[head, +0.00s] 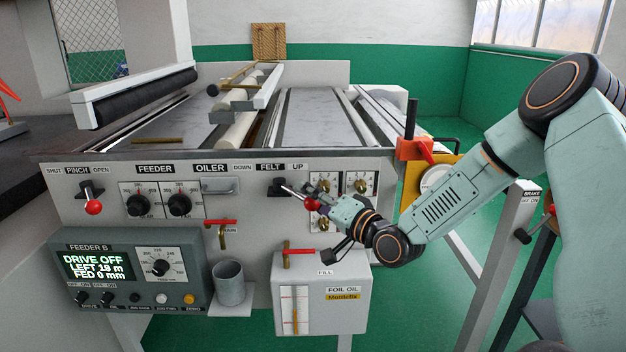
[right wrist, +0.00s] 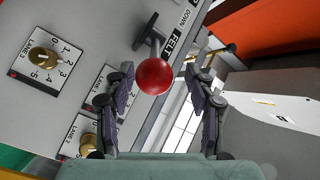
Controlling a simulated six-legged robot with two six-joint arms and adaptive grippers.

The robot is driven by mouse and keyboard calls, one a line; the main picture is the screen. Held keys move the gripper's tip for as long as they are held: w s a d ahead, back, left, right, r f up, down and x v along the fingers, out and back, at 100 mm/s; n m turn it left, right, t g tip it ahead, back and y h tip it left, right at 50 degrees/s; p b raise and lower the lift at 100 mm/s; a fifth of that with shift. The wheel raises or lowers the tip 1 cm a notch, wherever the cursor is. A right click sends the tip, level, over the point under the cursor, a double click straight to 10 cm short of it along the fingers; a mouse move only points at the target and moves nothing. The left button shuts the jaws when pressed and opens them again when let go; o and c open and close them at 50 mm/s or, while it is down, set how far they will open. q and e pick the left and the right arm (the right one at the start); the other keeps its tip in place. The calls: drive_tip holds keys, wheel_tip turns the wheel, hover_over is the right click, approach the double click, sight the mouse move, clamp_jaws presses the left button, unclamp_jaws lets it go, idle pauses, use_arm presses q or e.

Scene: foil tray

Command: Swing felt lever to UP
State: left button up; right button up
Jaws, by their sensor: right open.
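The felt lever is on the grey front panel, below the FELT label and between the DOWN and UP labels. Its black pivot (head: 278,187) carries a thin rod that slants right to a red ball knob (head: 312,204). My right gripper (head: 324,208) is at the knob, coming in from the right. In the right wrist view the knob (right wrist: 155,76) sits between the two spread fingers (right wrist: 160,84), with a gap showing on the right; contact on the left is unclear. The FELT and DOWN labels show behind it. My left gripper is out of view.
Lane dials (head: 361,184) stand right behind my gripper. Below are a red-handled valve (head: 300,252) and the foil oil box (head: 320,298). To the left are the pinch lever (head: 93,206), feeder dials (head: 158,199) and feeder B box (head: 130,272).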

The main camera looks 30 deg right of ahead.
drive_tip(key=r, duration=0.7)
drive_tip(key=shift+s+a+r, duration=0.1)
drive_tip(key=shift+s+r, duration=0.15)
drive_tip(key=shift+r, duration=0.35)
drive_tip(key=shift+w+r, duration=0.3)
drive_tip(key=shift+s+r, duration=0.2)
drive_tip(key=shift+s, duration=0.05)
drive_tip(key=shift+w+f, duration=0.2)
drive_tip(key=shift+s, duration=0.15)
